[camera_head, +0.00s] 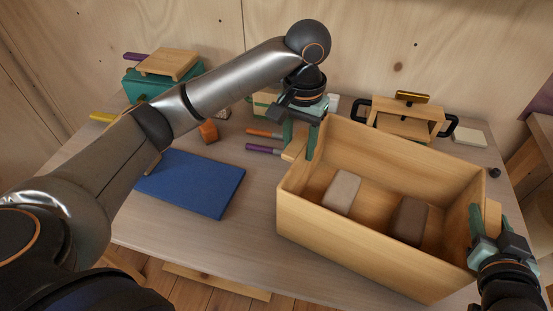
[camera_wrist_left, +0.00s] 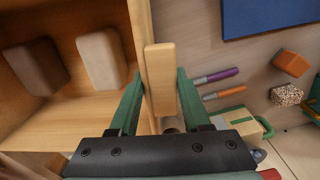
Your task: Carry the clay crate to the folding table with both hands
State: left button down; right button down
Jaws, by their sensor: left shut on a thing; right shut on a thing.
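The clay crate (camera_head: 345,245) is an open wooden box at the right of the head view, over the grey table. A pale clay block (camera_head: 342,191) and a dark brown one (camera_head: 409,220) lie inside. My left gripper (camera_head: 302,142) is shut on the handle block at the crate's left end. My right gripper (camera_head: 482,228) is shut on the crate's right end, partly cut off by the frame. I cannot tell whether the crate's underside touches the table.
The grey table (camera_head: 255,222) holds a blue mat (camera_head: 192,183), an orange block (camera_head: 209,131) and purple and orange tools left of the crate. A teal box (camera_head: 140,86) stands back left. A wooden press-like frame (camera_head: 404,121) stands behind the crate. Another wooden surface (camera_head: 542,130) is far right.

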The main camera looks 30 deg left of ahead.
pick_arm(q)
jog(key=shift+a+f, duration=0.1)
jog(key=shift+f, duration=0.1)
pick_arm(e)
jog(key=shift+d, duration=0.1)
pick_arm(q)
jog(key=shift+c, duration=1.8)
grip_release()
pick_arm(e)
jog(key=shift+c, duration=1.8)
grip_release()
jog(key=shift+f, duration=0.15)
pick_arm(q)
jog(key=shift+r, duration=0.15)
notch_tip(320, 180, up, 12)
pick_arm(e)
notch_tip(320, 180, up, 10)
jog(key=shift+r, duration=0.1)
